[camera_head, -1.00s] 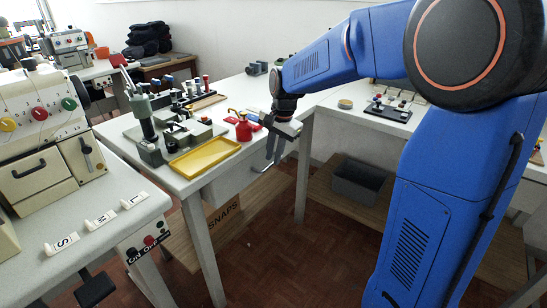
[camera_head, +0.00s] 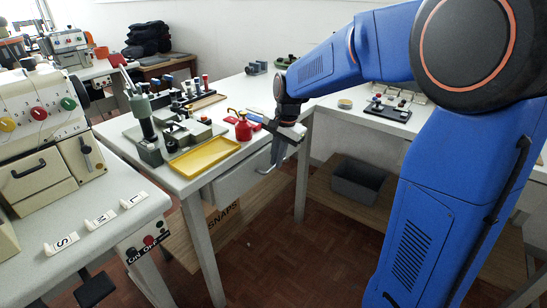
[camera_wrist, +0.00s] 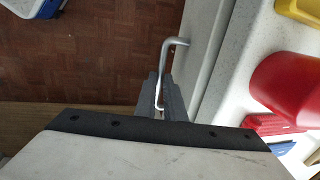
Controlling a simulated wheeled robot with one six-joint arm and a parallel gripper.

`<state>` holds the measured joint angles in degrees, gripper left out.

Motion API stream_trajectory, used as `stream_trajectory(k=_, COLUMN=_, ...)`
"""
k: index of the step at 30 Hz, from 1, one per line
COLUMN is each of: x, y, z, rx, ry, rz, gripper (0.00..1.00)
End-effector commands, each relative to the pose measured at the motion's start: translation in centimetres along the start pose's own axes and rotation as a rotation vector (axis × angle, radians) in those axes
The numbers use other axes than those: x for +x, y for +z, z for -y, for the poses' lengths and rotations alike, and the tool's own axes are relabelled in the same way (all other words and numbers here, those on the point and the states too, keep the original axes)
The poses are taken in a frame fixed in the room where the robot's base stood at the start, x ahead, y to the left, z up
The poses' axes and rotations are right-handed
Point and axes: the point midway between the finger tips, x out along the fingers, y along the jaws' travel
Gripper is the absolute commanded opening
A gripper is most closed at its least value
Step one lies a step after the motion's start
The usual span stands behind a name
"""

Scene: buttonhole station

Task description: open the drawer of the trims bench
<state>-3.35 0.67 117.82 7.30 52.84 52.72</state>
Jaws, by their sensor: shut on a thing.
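The trims bench (camera_head: 190,177) is the white table in the middle of the head view. Its pale drawer (camera_head: 236,180) is under the top, on the side facing the open floor. A bent metal handle (camera_wrist: 175,45) on the drawer front shows in the wrist view. My gripper (camera_head: 276,160) is at the drawer front, fingers pointing down. In the wrist view my gripper (camera_wrist: 160,92) is shut on the handle, with the bar between its fingers. How far the drawer stands out is hard to tell.
A yellow tray (camera_head: 205,157) and a red bottle (camera_head: 243,128) stand on the bench near the drawer edge. A box marked SNAPS (camera_head: 222,216) and a grey bin (camera_head: 358,180) are on low shelves.

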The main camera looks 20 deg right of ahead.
Motion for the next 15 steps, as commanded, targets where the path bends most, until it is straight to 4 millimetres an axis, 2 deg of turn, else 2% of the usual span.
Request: stream_trajectory(k=15, x=-2.3, y=0.1, z=-11.7, rx=0.005, ry=-0.002, rz=-0.003, gripper=0.0)
